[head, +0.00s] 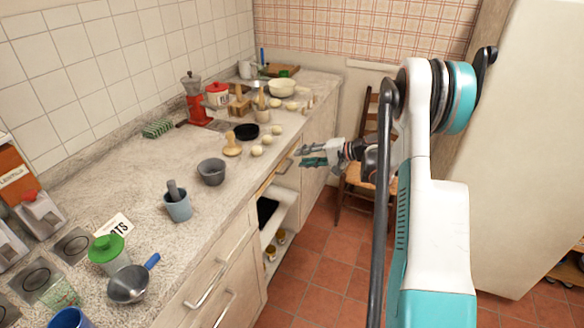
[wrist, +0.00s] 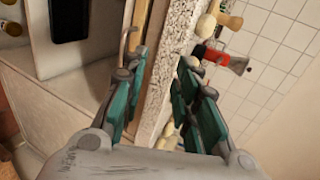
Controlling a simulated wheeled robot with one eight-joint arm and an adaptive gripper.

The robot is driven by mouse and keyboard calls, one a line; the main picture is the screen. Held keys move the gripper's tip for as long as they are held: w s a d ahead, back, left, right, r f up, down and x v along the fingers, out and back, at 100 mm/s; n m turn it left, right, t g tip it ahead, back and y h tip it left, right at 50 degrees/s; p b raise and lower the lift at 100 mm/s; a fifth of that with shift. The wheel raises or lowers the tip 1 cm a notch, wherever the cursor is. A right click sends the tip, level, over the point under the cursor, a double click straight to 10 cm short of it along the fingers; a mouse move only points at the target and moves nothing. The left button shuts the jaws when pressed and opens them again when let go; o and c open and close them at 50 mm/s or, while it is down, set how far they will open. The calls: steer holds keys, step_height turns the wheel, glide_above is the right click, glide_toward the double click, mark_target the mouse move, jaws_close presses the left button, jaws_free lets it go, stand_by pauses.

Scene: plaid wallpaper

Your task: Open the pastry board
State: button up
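The pastry board appears to be the thin wooden front (head: 263,186) just under the countertop edge. Its wooden edge also shows in the wrist view (wrist: 146,40), with a metal bar handle (wrist: 127,42) beside it. It looks pushed in flush with the cabinet. My gripper (head: 303,157) is at the front of the counter, near the handle. In the wrist view, the teal fingers of my gripper (wrist: 163,88) are spread apart with nothing between their tips. One finger is close to the handle; I cannot tell whether they touch.
The granite countertop (head: 130,165) holds a grey bowl (head: 211,172), a blue cup (head: 178,205), a black pan (head: 246,131) and a red moka pot (head: 195,100). An open shelf (head: 280,212) lies below. A wooden chair (head: 358,170) stands behind my arm. Tiled floor (head: 315,255) is clear in front.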

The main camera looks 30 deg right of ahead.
steer(key=s+d+f+t+y, duration=0.1)
steer(key=s+d+f+t, duration=0.15)
steer(key=d+f, duration=0.45)
steer(key=b+x, duration=0.4)
steer(key=x, duration=0.9)
steer(key=shift+s+a+f+g, duration=0.15)
steer(key=shift+a+f+g, duration=0.05)
steer(key=shift+a+g, duration=0.2)
jaws_close()
